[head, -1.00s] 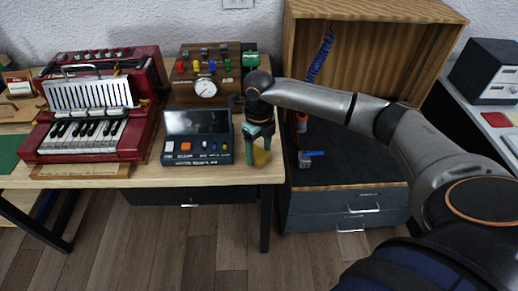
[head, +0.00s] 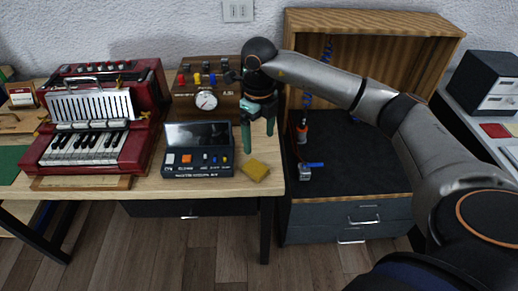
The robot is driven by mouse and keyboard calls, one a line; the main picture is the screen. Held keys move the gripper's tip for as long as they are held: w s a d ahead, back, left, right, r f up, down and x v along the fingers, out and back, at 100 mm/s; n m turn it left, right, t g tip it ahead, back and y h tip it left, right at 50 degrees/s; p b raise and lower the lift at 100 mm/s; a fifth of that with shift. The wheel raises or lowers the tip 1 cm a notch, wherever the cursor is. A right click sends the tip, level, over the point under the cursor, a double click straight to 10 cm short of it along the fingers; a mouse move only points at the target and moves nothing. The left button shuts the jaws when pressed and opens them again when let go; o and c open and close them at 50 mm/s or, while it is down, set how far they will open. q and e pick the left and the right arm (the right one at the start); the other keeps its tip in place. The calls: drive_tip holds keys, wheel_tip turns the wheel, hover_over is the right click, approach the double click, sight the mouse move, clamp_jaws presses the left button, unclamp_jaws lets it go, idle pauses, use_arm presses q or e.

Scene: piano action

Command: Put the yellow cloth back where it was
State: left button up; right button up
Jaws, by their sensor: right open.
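The yellow cloth (head: 256,169) lies on the wooden table (head: 215,189) near its right front edge, to the right of a dark console with a screen. My right gripper (head: 258,145) is above and behind the cloth, pointing down. Its two green fingers are spread apart with nothing between them, and they are clear of the cloth. My left gripper is out of view.
The dark console (head: 198,171), a wooden panel with a gauge (head: 206,101) and a red accordion (head: 95,140) stand on the table. To the right, an open wooden cabinet (head: 370,180) has a dark top holding a small clamp-like tool (head: 306,173).

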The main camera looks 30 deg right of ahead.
drive_tip(key=s+a+f+n+g+y, duration=0.1)
drive_tip(key=s+a+f+y, duration=0.2)
drive_tip(key=a, duration=0.6)
drive_tip(key=s+a+n+g+y, duration=0.15)
drive_tip(key=a+y, duration=0.35)
drive_tip(key=a, duration=0.5)
drive_tip(key=s+a+r+m+t+y, duration=0.2)
drive_tip(key=a+r+m+t+y, duration=0.45)
drive_tip(key=a+m+y, duration=0.4)
drive_tip(key=w+d+f+m+t+h, duration=0.3)
drive_tip(key=d+f+m+t+h, duration=0.8)
drive_tip(key=m, duration=0.9)
drive_tip(key=s+d+f+m+g+h, duration=0.2)
drive_tip(key=s+f+m+g, duration=0.1)
drive_tip(key=s+f, duration=0.4)
drive_tip(key=s+d+f+m+g+h, duration=0.2)
drive_tip(key=s+f+m, duration=0.3)
drive_tip(key=s+f, duration=0.2)
wheel_tip(320, 180, down, 2)
drive_tip(key=shift+s+f+g, duration=0.25)
drive_tip(key=shift+s+g, duration=0.15)
